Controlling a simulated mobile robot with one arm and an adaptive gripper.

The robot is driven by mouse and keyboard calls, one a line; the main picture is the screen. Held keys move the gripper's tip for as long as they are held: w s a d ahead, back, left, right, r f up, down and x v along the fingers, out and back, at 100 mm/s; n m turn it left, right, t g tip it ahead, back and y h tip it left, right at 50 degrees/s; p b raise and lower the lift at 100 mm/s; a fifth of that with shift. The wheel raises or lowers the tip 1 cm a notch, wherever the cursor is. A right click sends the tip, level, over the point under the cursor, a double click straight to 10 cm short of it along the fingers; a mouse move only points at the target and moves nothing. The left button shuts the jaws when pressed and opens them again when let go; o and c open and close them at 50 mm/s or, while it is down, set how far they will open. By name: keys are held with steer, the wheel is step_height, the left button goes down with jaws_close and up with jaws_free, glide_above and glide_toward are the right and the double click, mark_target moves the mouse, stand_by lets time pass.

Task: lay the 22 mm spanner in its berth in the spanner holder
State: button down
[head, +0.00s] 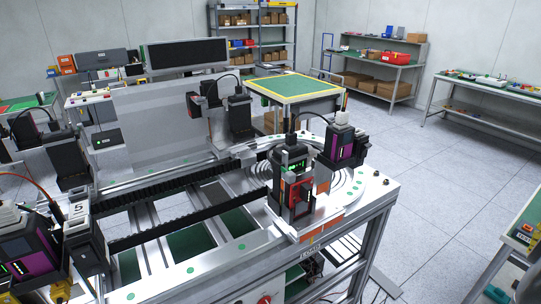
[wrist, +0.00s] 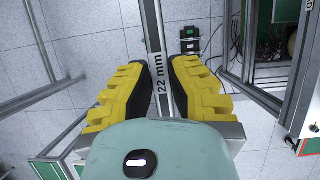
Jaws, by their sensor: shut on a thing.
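The 22 mm spanner (wrist: 154,35) is a long grey metal bar with "22 mm" printed in black on its shaft. In the wrist view it runs upright between the fingers and out past the top edge, so its far end is out of view. My gripper (wrist: 160,88) has yellow fingers with dark pads, one on each side of the shaft, and is shut on it. The head view shows neither my gripper nor the spanner. I cannot make out the spanner holder in either view.
A large metal frame machine (head: 346,222) with black modules fills the middle of the head view. A green-topped table (head: 295,87) stands behind it. Benches line the back and right, with open grey floor (head: 440,190) between. In the wrist view, metal frame posts (wrist: 300,85) stand at right.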

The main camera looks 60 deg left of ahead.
step_height(320, 180, down, 59)
steer(key=b, duration=5.7)
steer(key=a+f+m+y+b, duration=0.1)
steer(key=a+f+m+b, duration=0.1)
steer(key=f, duration=0.6)
steer(key=s+a+f+m+b, duration=0.1)
steer(key=a+f+m+b, duration=0.2)
steer(key=f, duration=0.6)
steer(key=s+a+f+m+t+y+b, duration=0.1)
steer(key=a+f+m+b, duration=0.1)
steer(key=f, duration=0.6)
steer(key=a+b, duration=0.1)
steer(key=b, duration=0.1)
steer(key=shift+a+f+m+y+b, duration=0.25)
steer(key=shift+f+m+y+b, duration=0.05)
steer(key=shift+f, duration=0.05)
steer(key=shift+s, duration=0.15)
